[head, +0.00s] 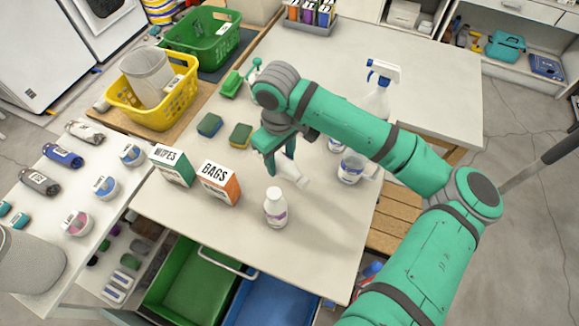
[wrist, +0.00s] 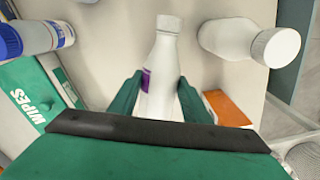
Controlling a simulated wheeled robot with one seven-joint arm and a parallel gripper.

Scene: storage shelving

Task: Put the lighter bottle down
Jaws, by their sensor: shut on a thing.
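My gripper (head: 279,158) is over the middle of the table and shut on a white bottle (head: 294,172). In the head view the held bottle is tilted, and the fingers hide part of it. Whether it touches the table is unclear. In the wrist view the held bottle (wrist: 163,62) lies between the two green fingers (wrist: 160,92), with a small purple patch beside it. Another white bottle with a purple band (head: 275,209) stands upright near the table's front, apart from the gripper. I cannot tell by sight which bottle is lighter.
The WIPES box (head: 172,166) and BAGS box (head: 218,184) stand to the left. Sponges (head: 240,135) lie behind them. The table's front right is clear. Green (head: 160,312) and blue bins sit below the front edge.

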